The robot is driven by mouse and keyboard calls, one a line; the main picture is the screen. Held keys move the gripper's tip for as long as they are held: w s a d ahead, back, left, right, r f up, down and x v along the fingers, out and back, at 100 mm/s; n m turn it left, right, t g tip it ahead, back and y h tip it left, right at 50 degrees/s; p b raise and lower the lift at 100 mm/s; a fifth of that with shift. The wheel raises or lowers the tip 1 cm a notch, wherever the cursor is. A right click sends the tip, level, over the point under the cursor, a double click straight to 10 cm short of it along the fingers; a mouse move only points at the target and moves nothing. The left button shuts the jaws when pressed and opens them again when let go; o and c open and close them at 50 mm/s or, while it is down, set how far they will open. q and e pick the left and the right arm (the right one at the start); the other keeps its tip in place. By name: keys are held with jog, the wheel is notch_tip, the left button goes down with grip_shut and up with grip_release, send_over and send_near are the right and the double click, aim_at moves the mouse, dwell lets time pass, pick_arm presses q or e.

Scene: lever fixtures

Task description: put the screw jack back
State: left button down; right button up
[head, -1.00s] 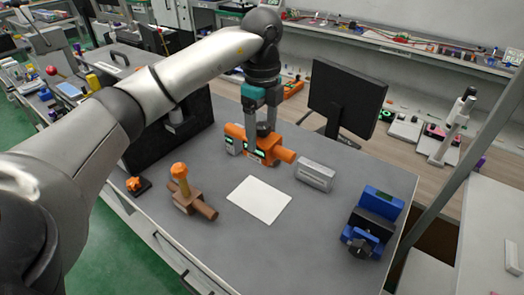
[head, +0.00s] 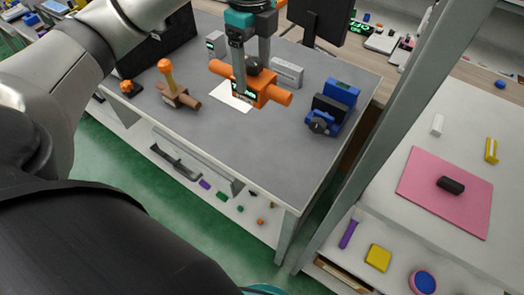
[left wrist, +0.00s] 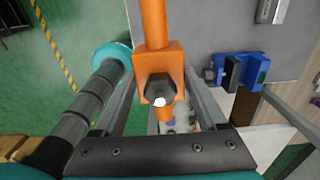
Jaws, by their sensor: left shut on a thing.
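The screw jack, an orange block with a bar out of each side, a dark hex knob and a green display (head: 270,92), is in my left gripper (head: 252,76). The fingers are shut on either side of the block. In the head view it hangs in front of a white sheet (head: 229,96) and partly hides it. In the left wrist view the orange block (left wrist: 172,62) sits between the fingers, knob facing the camera, with green floor and the grey table behind. My right gripper is in neither view.
On the grey table (head: 225,140) stand a brown lever fixture with an orange knob (head: 176,92), a small orange-knobbed fixture (head: 128,88), grey blocks (head: 286,72) and a blue fixture (head: 335,104). A monitor stands behind. A bench with a pink mat (head: 445,192) is at right.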

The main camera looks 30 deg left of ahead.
pick_arm(q)
notch_tip(320, 180, down, 17)
jog(key=b, duration=0.4)
jog(key=shift+w+a+r, duration=0.1)
jog(key=shift+a+r, duration=0.05)
jog(key=shift+r, duration=0.05)
jog(key=shift+f+b, duration=0.5)
jog(key=shift+f, duration=1.15)
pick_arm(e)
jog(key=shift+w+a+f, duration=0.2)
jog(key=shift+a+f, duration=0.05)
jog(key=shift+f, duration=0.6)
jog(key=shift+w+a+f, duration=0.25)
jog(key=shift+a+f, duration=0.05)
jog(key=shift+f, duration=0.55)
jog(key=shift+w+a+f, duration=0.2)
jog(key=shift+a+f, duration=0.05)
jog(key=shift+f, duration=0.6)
pick_arm(q)
jog(key=shift+f, duration=0.15)
grip_release()
